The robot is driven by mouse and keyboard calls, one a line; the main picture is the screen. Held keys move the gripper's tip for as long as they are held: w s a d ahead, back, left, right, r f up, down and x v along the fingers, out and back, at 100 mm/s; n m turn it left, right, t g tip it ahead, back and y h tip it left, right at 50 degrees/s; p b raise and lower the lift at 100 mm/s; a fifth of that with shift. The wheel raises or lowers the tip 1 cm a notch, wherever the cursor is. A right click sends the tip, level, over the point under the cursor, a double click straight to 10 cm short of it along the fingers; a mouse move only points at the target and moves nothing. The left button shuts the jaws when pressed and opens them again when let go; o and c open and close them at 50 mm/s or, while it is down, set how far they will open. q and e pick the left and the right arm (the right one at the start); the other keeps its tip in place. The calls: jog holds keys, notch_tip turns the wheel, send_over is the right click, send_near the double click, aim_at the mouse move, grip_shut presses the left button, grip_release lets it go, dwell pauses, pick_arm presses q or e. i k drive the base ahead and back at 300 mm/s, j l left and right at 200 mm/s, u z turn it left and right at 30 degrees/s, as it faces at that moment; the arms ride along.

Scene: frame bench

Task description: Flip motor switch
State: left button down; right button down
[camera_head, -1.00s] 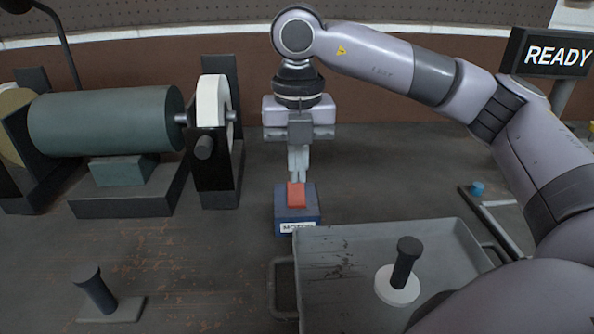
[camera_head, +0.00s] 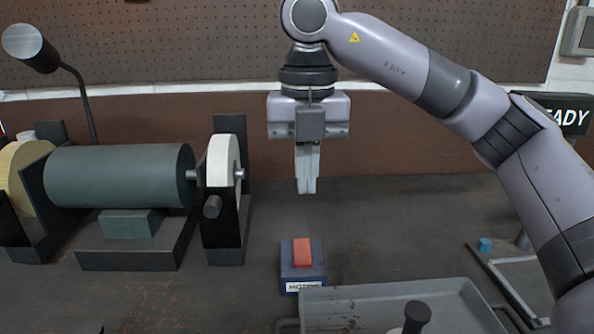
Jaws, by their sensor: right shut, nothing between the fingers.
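The motor switch is a blue box (camera_head: 289,276) with a red rocker (camera_head: 302,253) on top and a white label reading "MOTOR" on its front. It sits on the bench just behind the grey tray. My right gripper (camera_head: 307,190) points down above and behind the switch, clear of it. Its fingers are shut with nothing between them. The bench grinder's motor (camera_head: 118,175) is a green-grey cylinder on the left, with a white wheel (camera_head: 221,160) at its right end. My left gripper is not in view.
A grey tray (camera_head: 372,293) stands at the front, holding a dark upright handle (camera_head: 416,316). A lamp (camera_head: 31,48) rises at the back left. A sign (camera_head: 566,115), partly hidden by my arm, is at right. The bench between the grinder and switch is clear.

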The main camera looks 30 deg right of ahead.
aim_at(302, 252)
jog(key=k, duration=1)
